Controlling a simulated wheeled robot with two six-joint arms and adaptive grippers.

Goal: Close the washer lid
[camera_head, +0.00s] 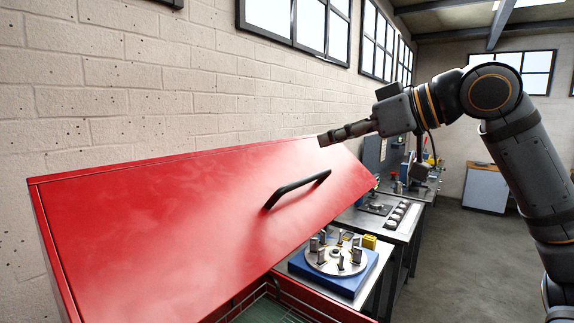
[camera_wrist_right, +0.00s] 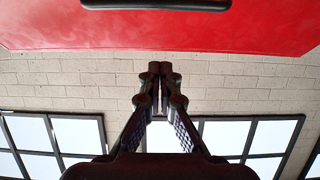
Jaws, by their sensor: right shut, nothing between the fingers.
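The red washer lid (camera_head: 190,215) stands raised and tilted over the washer, with a black bar handle (camera_head: 297,188) on its face. Under its lower edge part of a wire basket (camera_head: 275,312) shows inside the open washer. My right gripper (camera_head: 325,138) is shut and empty, near the lid's upper right edge and above the handle. Whether it touches the lid is hard to tell. In the right wrist view the shut fingers (camera_wrist_right: 160,72) point toward the brick wall, with the red lid (camera_wrist_right: 160,30) and part of its handle (camera_wrist_right: 155,4) at the top. My left gripper is not in view.
A blue base with a round rotor disc (camera_head: 335,258) sits on a bench right of the washer. Farther benches (camera_head: 400,215) hold tools. A brick wall (camera_head: 130,90) with windows runs behind the lid. The floor (camera_head: 465,265) at right is clear.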

